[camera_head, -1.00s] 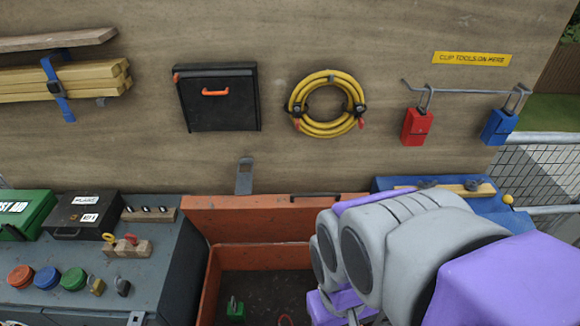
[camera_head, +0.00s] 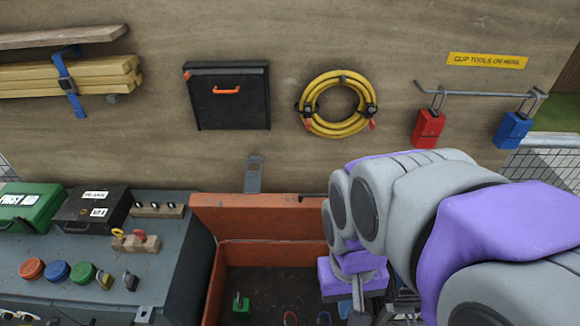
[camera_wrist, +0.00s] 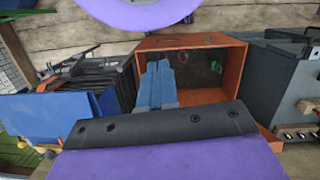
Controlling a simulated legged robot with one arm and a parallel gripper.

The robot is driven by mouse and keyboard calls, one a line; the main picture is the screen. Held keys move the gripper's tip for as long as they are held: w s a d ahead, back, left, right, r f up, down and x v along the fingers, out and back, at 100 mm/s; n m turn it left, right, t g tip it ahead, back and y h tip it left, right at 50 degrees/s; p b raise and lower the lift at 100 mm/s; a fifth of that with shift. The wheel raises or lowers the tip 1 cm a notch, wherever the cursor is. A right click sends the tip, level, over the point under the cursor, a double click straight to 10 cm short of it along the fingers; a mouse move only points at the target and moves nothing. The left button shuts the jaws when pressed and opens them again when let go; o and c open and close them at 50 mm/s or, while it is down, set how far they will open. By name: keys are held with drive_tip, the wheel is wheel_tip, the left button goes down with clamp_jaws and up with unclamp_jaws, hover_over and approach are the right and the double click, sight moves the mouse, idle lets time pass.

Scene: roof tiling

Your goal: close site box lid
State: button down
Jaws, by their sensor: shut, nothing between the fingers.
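The orange site box (camera_head: 213,285) stands open at bottom centre in the head view. Its orange lid (camera_head: 255,216) is raised at the back, near the plywood wall. A green padlock (camera_head: 241,304) and small red and blue looped items lie inside. The orange box (camera_wrist: 190,42) also shows in the wrist view, with its dark inside facing the camera. My gripper (camera_wrist: 158,66) is shut and empty, its blue fingers in front of the box opening. In the head view my arm covers the box's right side, and the fingers are mostly hidden.
A grey bench (camera_head: 165,262) at left holds a green first aid case (camera_head: 28,205), a black case (camera_head: 90,208), coloured discs and padlocks. A metal strap (camera_head: 254,175) is on the wall above the lid. A blue item (camera_wrist: 45,112) lies left of the box in the wrist view.

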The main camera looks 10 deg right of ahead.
drive_tip(key=w+r+m+p, duration=0.3)
drive_tip(key=w+r+m, duration=0.1)
drive_tip(key=w, duration=0.7)
drive_tip(key=w+r+m+h+p, duration=0.1)
drive_tip(key=w+r+m+p, duration=0.25)
drive_tip(key=w, duration=0.85)
drive_tip(key=w+r+m+p, duration=0.3)
drive_tip(key=w+r+p, duration=0.1)
drive_tip(key=w, duration=0.7)
drive_tip(key=m+b, duration=0.5)
drive_tip(key=b, duration=0.1)
hover_over(296, 197)
drive_tip(key=shift+g, duration=0.4)
wheel_tip(296, 197, down, 23)
drive_tip(key=shift+r, duration=0.2)
